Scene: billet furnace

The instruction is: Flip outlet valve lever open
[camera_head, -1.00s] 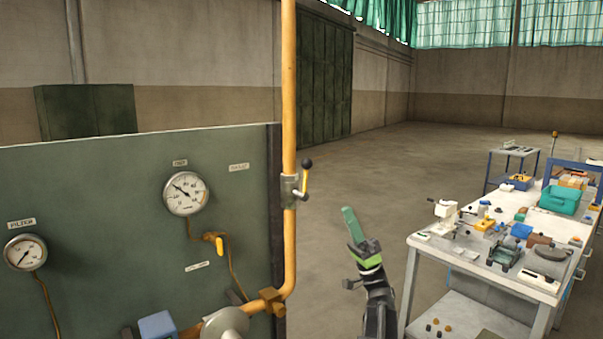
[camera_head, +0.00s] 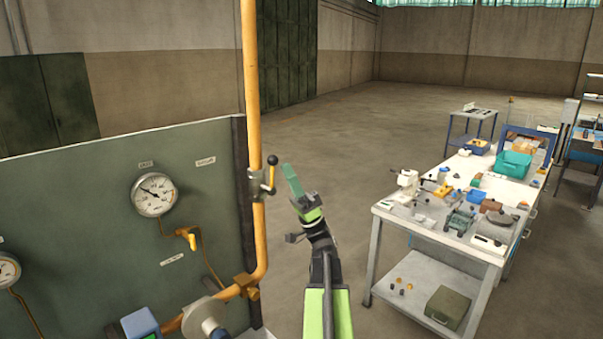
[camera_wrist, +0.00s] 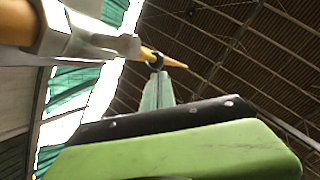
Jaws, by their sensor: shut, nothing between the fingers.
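The outlet valve (camera_head: 258,184) sits on the vertical yellow pipe at the right edge of the green panel. Its lever (camera_head: 271,177) is yellow with a black knob at the top and stands roughly upright, along the pipe. My gripper (camera_head: 290,176) has green fingers, pressed together and empty, pointing up just right of the lever. In the wrist view the fingertips (camera_wrist: 157,88) reach up close to the dark knob (camera_wrist: 156,61), with the valve body (camera_wrist: 85,38) to the left. I cannot tell whether they touch.
A blue box (camera_head: 141,325) is low in front. A cluttered workbench (camera_head: 400,219) stands to the right. Open floor lies behind.

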